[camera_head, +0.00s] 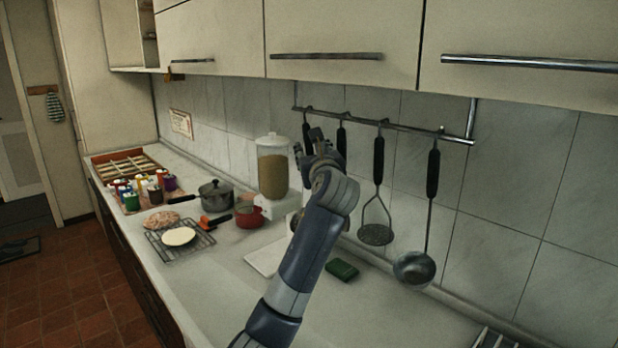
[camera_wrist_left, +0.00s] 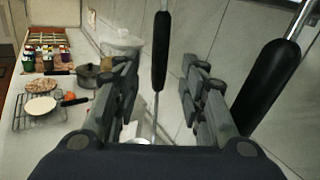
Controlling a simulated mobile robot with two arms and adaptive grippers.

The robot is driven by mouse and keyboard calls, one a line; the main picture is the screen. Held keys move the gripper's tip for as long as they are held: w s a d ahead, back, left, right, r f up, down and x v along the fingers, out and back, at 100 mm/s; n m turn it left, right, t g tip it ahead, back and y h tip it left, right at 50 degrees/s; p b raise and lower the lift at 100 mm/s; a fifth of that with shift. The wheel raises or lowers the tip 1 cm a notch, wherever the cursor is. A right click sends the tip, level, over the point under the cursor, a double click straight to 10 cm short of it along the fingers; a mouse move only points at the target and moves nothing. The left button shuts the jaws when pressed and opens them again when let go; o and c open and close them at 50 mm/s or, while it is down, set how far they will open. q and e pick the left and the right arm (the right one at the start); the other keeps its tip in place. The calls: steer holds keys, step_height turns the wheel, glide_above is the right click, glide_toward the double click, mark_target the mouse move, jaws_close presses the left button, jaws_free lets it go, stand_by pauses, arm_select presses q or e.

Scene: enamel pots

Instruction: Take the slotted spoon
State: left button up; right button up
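Several utensils with black handles hang from a wall rail (camera_head: 385,122). The two at right show whole: a masher-like tool with a round perforated head (camera_head: 376,234) and a ladle (camera_head: 414,268). Two more hang at left behind my arm, with handles (camera_head: 306,132) and (camera_head: 341,138); their heads are mostly hidden, so I cannot tell which is the slotted spoon. My left gripper (camera_head: 318,145) is raised near these two. In the left wrist view the gripper (camera_wrist_left: 160,85) is open, with one black handle (camera_wrist_left: 160,50) between its fingers and another handle (camera_wrist_left: 265,85) to the right.
On the counter stand a grain container (camera_head: 272,168), a grey pot (camera_head: 215,194), a red pot (camera_head: 249,214), a cooling rack (camera_head: 180,240), small jars (camera_head: 132,200) and a green sponge (camera_head: 342,269). Cabinets (camera_head: 340,35) hang above the rail. The counter's front right is mostly clear.

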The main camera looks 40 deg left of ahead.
mark_target(310, 149)
arm_select(q)
steer(key=shift+w+a, duration=0.2)
steer(key=shift+w, duration=0.05)
steer(key=x, duration=0.1)
steer(key=p+x, duration=0.2)
steer(key=x, duration=0.1)
steer(key=shift+a+f, duration=0.1)
steer(key=shift+f, duration=0.15)
steer(key=shift+w+a, duration=0.25)
steer(key=shift+a, duration=0.05)
jaws_close()
arm_select(e)
steer(key=shift+w+r, duration=0.75)
steer(key=shift+r, duration=0.3)
